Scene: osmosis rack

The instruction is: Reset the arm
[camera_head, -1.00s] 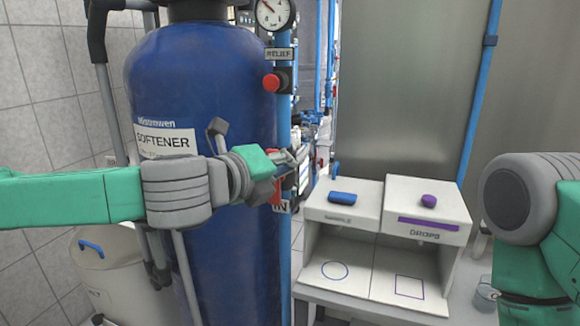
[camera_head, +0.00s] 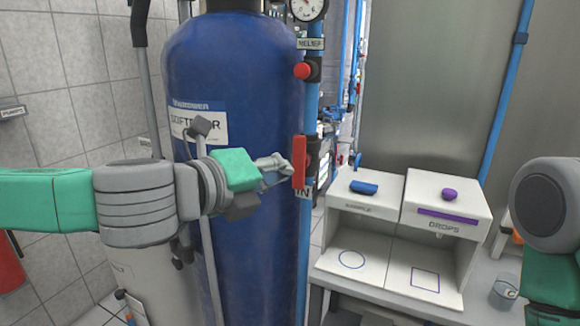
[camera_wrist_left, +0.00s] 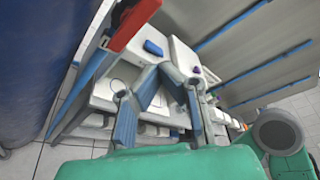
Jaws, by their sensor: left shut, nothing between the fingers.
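My left gripper (camera_head: 275,168) is shut and empty. It is at the front of the blue softener tank (camera_head: 240,80), just left of the red valve handle (camera_head: 299,165) on the blue pipe. The head view does not show clearly whether the tips touch the handle. In the left wrist view, the fingers (camera_wrist_left: 160,72) come together with nothing between them, and the red handle (camera_wrist_left: 136,22) is beyond them at the upper left. My right arm shows only as a grey and green link at the right edge; its gripper is out of view.
A white dispenser (camera_head: 452,281) marked DROPS, with blue and purple buttons, stands right of the pipe on a bench. A clear cup (camera_head: 503,292) is at its right. A pressure gauge (camera_head: 307,8) and red relief knob (camera_head: 302,71) sit above the handle.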

